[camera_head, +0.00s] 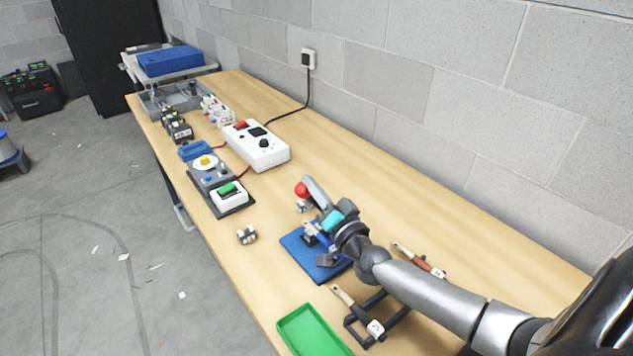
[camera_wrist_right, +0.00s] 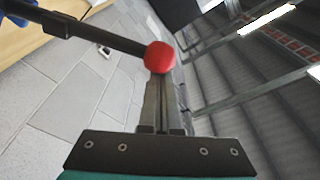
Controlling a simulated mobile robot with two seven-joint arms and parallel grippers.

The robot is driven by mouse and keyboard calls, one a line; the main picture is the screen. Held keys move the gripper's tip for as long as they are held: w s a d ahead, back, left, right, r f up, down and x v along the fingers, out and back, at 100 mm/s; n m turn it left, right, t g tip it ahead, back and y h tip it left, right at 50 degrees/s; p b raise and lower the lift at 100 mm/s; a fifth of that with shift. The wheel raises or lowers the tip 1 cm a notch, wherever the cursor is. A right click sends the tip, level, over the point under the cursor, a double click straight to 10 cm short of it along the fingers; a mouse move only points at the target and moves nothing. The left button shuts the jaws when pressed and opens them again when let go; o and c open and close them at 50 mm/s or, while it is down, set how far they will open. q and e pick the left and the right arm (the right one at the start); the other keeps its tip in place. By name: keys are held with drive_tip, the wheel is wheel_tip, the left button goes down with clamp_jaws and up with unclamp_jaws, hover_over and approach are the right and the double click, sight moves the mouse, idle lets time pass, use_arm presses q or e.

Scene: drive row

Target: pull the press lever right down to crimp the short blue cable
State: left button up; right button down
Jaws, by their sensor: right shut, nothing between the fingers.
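The press stands on a blue base (camera_head: 297,252) near the table's front edge. Its lever ends in a red ball knob (camera_head: 302,189), raised above the base. In the right wrist view the red knob (camera_wrist_right: 160,57) sits at the fingertips, with the dark lever bar (camera_wrist_right: 95,33) running off to the upper left. My right gripper (camera_head: 310,182) is shut and empty, its fingers close beside the knob; I cannot tell whether they touch it. A short blue piece (camera_head: 324,241), apparently the blue cable, lies at the press, partly hidden by my wrist. My left gripper is not in view.
A green tray (camera_head: 312,333) and a dark rack (camera_head: 362,318) with a labelled cable lie in front. A brown cable (camera_head: 420,261) lies behind my right forearm. A small metal part (camera_head: 246,235), a green-switch box (camera_head: 230,196) and a white power unit (camera_head: 258,147) stand farther left.

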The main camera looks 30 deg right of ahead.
drive_tip(key=shift+a+f+n, duration=0.55)
drive_tip(key=shift+a+n, duration=0.15)
drive_tip(key=shift+a, duration=0.2)
drive_tip(key=a+f+n+y+b, duration=0.1)
drive_tip(key=a+f+n+y, duration=0.1)
drive_tip(key=a+f+n, duration=0.3)
drive_tip(key=shift+s+a+f+n+b, duration=0.25)
drive_tip(key=shift+a+f+n+b, duration=0.15)
drive_tip(key=shift+n, duration=0.5)
